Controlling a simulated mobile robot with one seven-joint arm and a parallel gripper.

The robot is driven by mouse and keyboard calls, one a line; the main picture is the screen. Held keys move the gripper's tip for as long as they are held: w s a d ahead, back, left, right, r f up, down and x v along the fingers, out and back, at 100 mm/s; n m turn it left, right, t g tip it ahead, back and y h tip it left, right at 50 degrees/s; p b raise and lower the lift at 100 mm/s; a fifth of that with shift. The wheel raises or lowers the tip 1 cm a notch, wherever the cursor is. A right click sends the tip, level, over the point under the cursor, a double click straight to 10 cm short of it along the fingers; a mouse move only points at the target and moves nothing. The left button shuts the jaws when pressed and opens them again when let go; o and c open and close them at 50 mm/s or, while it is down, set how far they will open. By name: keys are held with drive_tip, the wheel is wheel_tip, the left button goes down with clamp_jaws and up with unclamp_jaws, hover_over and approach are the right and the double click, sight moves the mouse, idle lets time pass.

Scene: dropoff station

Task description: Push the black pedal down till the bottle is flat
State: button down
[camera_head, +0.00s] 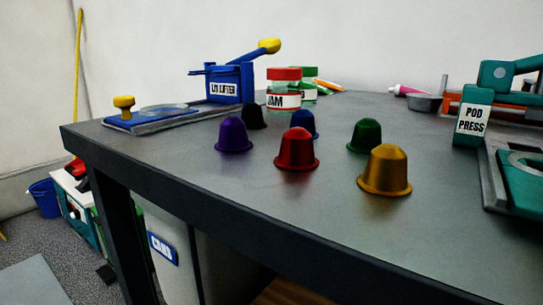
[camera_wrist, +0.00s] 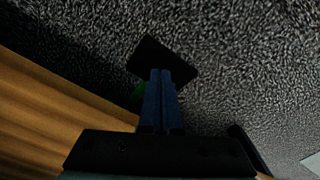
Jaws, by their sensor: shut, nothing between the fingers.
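The black pedal (camera_wrist: 160,54) is a flat dark plate in the wrist view, above grey speckled floor. My gripper (camera_wrist: 161,72) has blue fingers shut together with nothing between them. Its fingertips overlap the pedal's near edge in the picture; I cannot tell whether they touch it. A bit of green (camera_wrist: 137,97) shows left of the fingers, mostly hidden. In the head view a small dark plate (camera_head: 106,272) low on the left may be the same pedal. My gripper is not seen there. No bottle can be clearly made out.
A wooden surface (camera_wrist: 50,90) lies left of my gripper. The head view shows a dark table (camera_head: 240,190) with coffee pods, jars (camera_head: 284,88), a blue lid lifter (camera_head: 231,83) and a pod press (camera_head: 473,118). A CANS bin (camera_head: 163,249) stands underneath. A blue bucket (camera_head: 45,198) stands far left.

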drive_tip(key=shift+s+a+f+b, duration=0.1)
drive_tip(key=shift+s+f+b, duration=0.1)
drive_tip(key=shift+f+b, duration=0.75)
drive_tip(key=shift+f+p, duration=0.25)
drive_tip(key=shift+p, duration=0.1)
drive_tip(key=shift+f, duration=0.15)
drive_tip(key=shift+f+b, duration=0.7)
drive_tip(key=shift+f, duration=0.35)
